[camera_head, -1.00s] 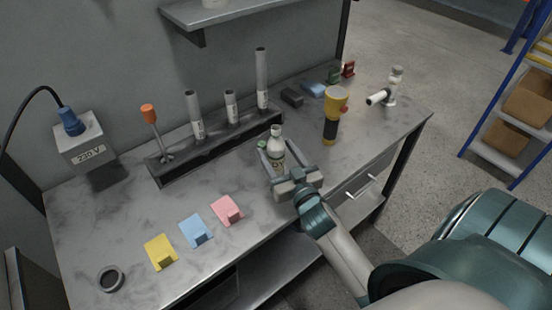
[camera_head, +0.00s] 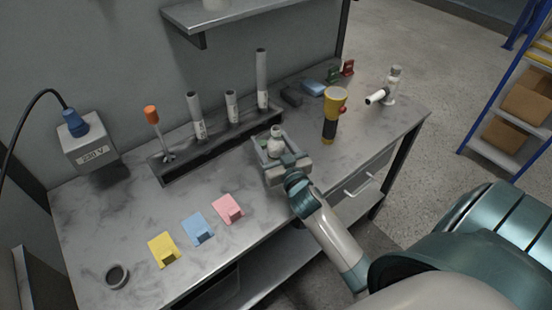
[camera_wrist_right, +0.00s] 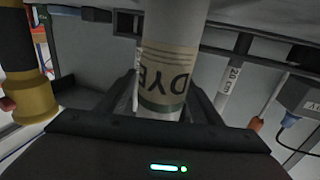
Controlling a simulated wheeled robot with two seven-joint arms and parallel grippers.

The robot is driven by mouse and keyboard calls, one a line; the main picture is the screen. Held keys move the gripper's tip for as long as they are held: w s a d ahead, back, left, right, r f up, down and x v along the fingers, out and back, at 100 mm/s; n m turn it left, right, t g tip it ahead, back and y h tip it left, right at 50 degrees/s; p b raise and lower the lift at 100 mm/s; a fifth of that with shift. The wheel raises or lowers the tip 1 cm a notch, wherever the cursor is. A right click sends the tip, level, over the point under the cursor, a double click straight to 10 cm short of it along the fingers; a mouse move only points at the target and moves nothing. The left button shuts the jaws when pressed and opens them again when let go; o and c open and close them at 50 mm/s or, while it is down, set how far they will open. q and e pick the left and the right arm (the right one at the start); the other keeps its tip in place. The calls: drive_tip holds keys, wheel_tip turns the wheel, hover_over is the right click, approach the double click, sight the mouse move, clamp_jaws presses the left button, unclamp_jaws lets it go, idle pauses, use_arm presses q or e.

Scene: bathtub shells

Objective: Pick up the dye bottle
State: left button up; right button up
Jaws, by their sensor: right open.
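The dye bottle (camera_head: 276,146) is white with a rounded cap and stands upright on the grey bench. In the right wrist view its label with the letters DYE (camera_wrist_right: 168,78) shows upside down. My right gripper (camera_head: 273,143) is open, with one finger on each side of the bottle. The wrist view shows the bottle between the two dark fingers (camera_wrist_right: 163,100); I cannot tell whether either touches it. The gripper hides the bottle's lower part in the head view. My left gripper is not in view.
A yellow and black flashlight (camera_head: 333,112) stands close on the right. A dark rack (camera_head: 178,170) with several grey tubes and an orange-handled tool lies behind. Pink (camera_head: 228,208), blue (camera_head: 197,229) and yellow (camera_head: 164,250) cards lie at the front left.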

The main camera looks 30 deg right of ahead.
drive_tip(key=c, duration=1.3)
drive_tip(key=shift+o, duration=0.2)
drive_tip(key=shift+r, duration=0.15)
drive_tip(key=s+d+r+b, duration=0.3)
drive_tip(key=s+d+r, duration=0.4)
drive_tip(key=r, duration=0.3)
drive_tip(key=shift+s+d+r, duration=0.35)
drive_tip(key=shift+d, duration=0.55)
